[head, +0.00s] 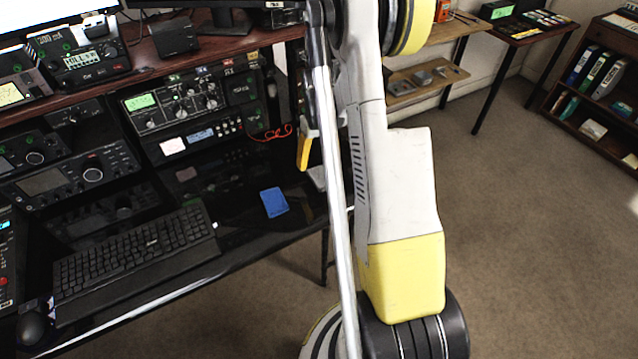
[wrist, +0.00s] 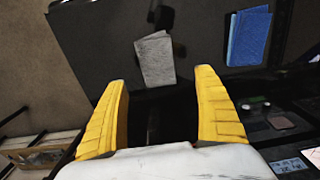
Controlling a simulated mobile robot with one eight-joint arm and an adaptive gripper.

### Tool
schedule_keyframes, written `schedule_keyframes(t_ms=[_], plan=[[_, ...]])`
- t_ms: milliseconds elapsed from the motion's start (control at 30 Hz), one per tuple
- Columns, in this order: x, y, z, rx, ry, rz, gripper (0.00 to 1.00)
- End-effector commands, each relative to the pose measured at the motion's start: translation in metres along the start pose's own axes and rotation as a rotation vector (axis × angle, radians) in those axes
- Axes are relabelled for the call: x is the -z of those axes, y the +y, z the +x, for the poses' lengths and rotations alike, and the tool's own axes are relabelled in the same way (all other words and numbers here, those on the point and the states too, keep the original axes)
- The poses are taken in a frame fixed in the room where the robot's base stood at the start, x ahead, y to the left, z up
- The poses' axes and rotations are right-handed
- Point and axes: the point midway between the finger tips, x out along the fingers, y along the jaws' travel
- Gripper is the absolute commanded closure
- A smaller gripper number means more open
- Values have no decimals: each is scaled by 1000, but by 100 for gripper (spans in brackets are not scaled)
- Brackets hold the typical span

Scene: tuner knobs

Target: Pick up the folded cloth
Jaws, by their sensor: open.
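Two flat, cloth-like pieces lie on the black desk. A blue one (head: 274,202) lies right of the keyboard in the head view; in the wrist view it is at the upper right (wrist: 249,37). A grey one shows in the wrist view (wrist: 155,58), just beyond the gap between my fingertips; in the head view a sliver of it (head: 317,178) shows beside my arm, which hides the rest. My gripper (wrist: 161,80) is open and empty, with its yellow fingers wide apart. In the head view one yellow finger (head: 304,151) shows above the desk, beyond the blue piece.
A black keyboard (head: 135,252) and a mouse (head: 32,328) lie on the desk's left. Stacked radio equipment (head: 190,105) with knobs stands at the back, under a brown shelf (head: 150,55). A red cable (head: 272,132) lies near my gripper. Carpeted floor (head: 530,200) is open at right.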

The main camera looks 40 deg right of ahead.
Motion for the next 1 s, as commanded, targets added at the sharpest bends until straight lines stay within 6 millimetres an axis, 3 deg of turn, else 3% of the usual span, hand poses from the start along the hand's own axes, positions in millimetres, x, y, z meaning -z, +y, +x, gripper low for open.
schedule_keyframes(t_ms=[33,267,500,767,933,1000], plan=[[0,0,12,0,1,0,19],[2,1,32,1,2,-1,19],[4,3,70,1,3,-2,19],[4,3,72,1,3,-2,19],[4,3,72,1,3,-2,67],[4,3,72,1,3,-2,71]])
